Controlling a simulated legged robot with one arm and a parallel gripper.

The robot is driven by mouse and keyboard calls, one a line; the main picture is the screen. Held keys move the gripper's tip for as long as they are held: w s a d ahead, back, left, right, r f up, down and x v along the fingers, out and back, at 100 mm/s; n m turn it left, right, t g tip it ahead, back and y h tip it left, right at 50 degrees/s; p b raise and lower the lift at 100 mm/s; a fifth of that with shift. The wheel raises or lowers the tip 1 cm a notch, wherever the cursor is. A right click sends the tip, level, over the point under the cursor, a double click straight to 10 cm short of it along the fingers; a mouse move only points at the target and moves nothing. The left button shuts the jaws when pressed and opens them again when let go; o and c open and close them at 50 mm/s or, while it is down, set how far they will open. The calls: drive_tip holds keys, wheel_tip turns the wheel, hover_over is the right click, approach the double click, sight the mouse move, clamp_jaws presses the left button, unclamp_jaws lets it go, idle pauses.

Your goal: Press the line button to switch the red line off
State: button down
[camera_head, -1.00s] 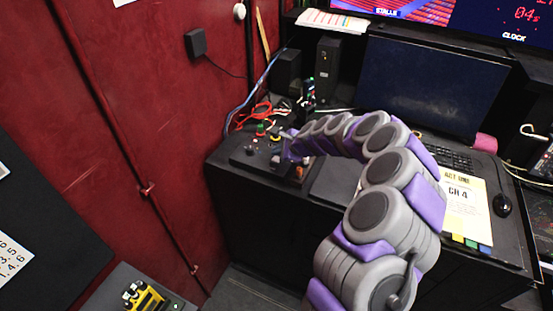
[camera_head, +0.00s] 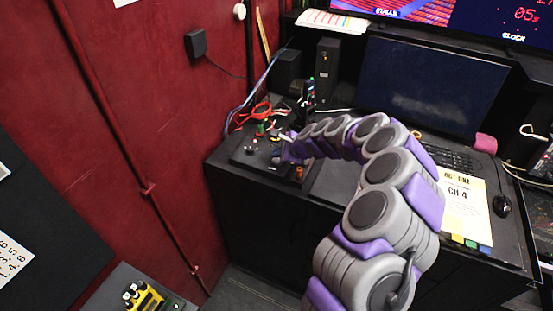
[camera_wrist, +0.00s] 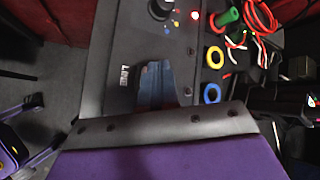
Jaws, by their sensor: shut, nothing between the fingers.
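A low dark control box (camera_head: 240,158) with small knobs and lights sits at the left end of the desk. In the wrist view its panel (camera_wrist: 128,40) carries a dark knob, small lights and a small white label (camera_wrist: 124,76) that seems to read "LINE". Beside the label is a bluish rectangular area (camera_wrist: 157,85), partly hidden by my gripper's dark edge; I cannot tell whether it is the line button or whether it is touched. My gripper (camera_head: 284,151) is shut and empty, low over the box's right part. Its fingertips are hard to make out.
Coloured rings (camera_wrist: 212,93) and red and white cables (camera_wrist: 262,22) lie beside the panel. A black monitor (camera_head: 430,85), keyboard, yellow sheet (camera_head: 462,205) and mouse (camera_head: 502,205) occupy the desk's right. A red wall (camera_head: 130,100) stands close on the left.

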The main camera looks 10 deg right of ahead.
sight(278, 160)
drive_tip(key=shift+f, duration=0.45)
idle(0.6)
idle(0.4)
drive_tip(key=shift+r+p, duration=0.8)
drive_tip(key=shift+r, duration=0.15)
wheel_tip(278, 160, up, 5)
drive_tip(key=p, duration=0.4)
drive_tip(key=shift+f, duration=0.1)
idle(0.4)
